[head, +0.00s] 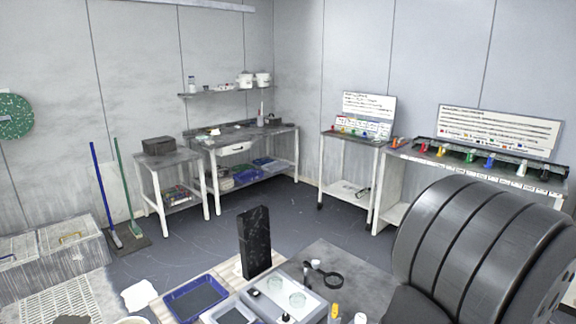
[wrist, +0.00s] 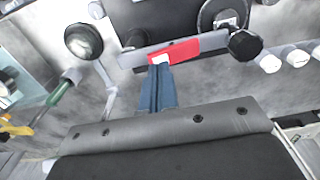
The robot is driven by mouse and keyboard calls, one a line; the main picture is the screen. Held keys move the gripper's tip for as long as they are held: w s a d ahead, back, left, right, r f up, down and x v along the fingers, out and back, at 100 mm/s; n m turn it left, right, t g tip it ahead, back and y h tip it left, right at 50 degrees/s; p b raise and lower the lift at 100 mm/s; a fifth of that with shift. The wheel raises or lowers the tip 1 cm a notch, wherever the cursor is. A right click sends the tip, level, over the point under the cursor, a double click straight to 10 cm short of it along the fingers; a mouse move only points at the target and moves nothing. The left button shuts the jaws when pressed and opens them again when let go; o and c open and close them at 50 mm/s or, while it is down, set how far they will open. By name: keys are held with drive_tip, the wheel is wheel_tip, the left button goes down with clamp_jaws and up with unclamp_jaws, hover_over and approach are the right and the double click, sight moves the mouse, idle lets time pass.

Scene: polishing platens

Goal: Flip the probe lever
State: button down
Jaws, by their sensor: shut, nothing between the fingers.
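In the wrist view, my gripper (wrist: 161,72) is shut and empty, its two blue fingers pressed together and pointing up the picture. Just past the fingertips is a flat grey bar (wrist: 204,42) with a red section (wrist: 180,48) and a small white patch beside the tips. The bar may be the probe lever, but I cannot tell for certain. The tips overlap its lower edge in the picture, and I cannot tell whether they touch it. In the head view, neither my gripper nor a clear lever shows.
In the wrist view, a black knob (wrist: 244,45) is at the bar's right end and a round dark part (wrist: 83,41) is to the left. In the head view, a black upright block (head: 255,242), a blue tray (head: 172,301) and a magnifier (head: 329,280) are on the near bench.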

drive_tip(key=shift+f, duration=1.05)
idle(0.4)
drive_tip(key=shift+r, duration=3.5)
wheel_tip(320, 180, down, 7)
drive_tip(key=shift+r, duration=0.2)
